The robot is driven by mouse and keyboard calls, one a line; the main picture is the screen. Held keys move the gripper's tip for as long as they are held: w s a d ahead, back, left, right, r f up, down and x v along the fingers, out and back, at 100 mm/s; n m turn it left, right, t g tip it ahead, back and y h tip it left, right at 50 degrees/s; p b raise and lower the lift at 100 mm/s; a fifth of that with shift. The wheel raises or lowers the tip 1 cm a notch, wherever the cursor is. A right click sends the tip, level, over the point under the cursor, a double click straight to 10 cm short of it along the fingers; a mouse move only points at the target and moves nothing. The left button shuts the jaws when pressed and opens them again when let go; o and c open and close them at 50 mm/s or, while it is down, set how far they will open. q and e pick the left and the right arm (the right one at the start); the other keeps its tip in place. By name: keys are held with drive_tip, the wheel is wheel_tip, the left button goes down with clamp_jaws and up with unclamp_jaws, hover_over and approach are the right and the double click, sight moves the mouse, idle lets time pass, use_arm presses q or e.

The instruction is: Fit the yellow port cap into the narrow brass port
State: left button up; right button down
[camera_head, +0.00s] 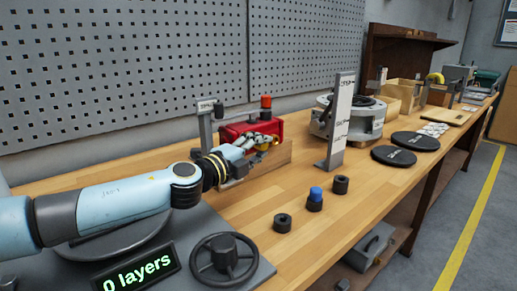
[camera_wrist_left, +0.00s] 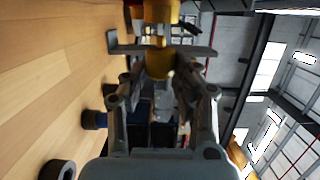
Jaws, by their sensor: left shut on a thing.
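My left gripper (camera_head: 268,143) reaches in from the left, in front of the red valve actuator (camera_head: 236,130). In the left wrist view, its fingers (camera_wrist_left: 160,80) are shut on the yellow port cap (camera_wrist_left: 160,64). A bit of yellow also shows at the fingertips in the head view. Beyond the cap in the left wrist view is a gold-coloured piece (camera_wrist_left: 161,11), which looks like the brass port. The cap lines up roughly with it; I cannot tell whether they touch. My right gripper is not in view.
Black rings (camera_head: 283,223) and a blue-topped black plug (camera_head: 315,198) stand on the bench in front. An upright labelled plate (camera_head: 340,120) stands to the right. A black handwheel (camera_head: 224,259) is at the near edge.

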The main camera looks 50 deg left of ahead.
use_arm(q)
drive_tip(key=shift+a+b, duration=0.2)
drive_tip(key=shift+b, duration=0.1)
idle(0.5)
drive_tip(key=shift+w+a+b, duration=0.1)
drive_tip(key=shift+a+b, duration=0.55)
drive_tip(key=shift+a, duration=0.3)
drive_tip(key=o, duration=0.9)
drive_tip(key=s, duration=0.4)
drive_tip(key=s+d, duration=0.1)
drive_tip(key=s, duration=0.7)
drive_tip(key=shift+d, duration=0.2)
